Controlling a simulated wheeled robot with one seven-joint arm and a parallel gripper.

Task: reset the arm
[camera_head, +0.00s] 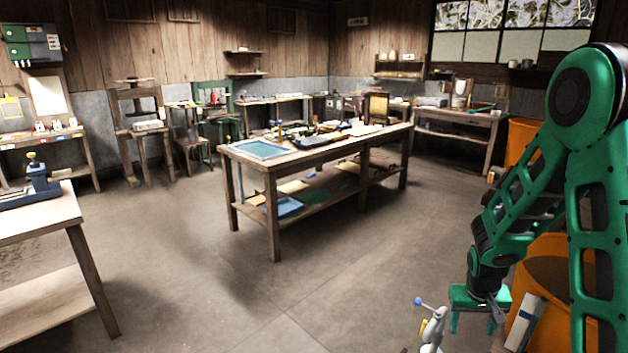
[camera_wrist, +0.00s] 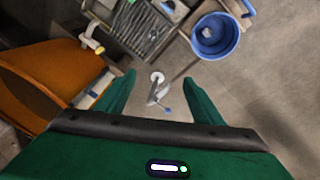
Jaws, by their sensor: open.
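My green arm is folded at the right of the head view, with my gripper (camera_head: 482,299) hanging low beside an orange bin. In the wrist view my gripper (camera_wrist: 158,88) shows two green fingers spread wide apart, with nothing held between them. Below and beyond the fingers stands a white fixture with a blue knob (camera_wrist: 157,92), apart from them. It also shows in the head view as a white post with a blue ball handle (camera_head: 432,325).
Orange bins (camera_head: 550,262) stand close to my arm, one also at left in the wrist view (camera_wrist: 45,60). A blue bucket (camera_wrist: 215,36) and a slatted rack (camera_wrist: 145,28) lie beyond the fingers. A wooden worktable (camera_head: 268,172) stands mid-room. The floor (camera_head: 330,265) before it is clear.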

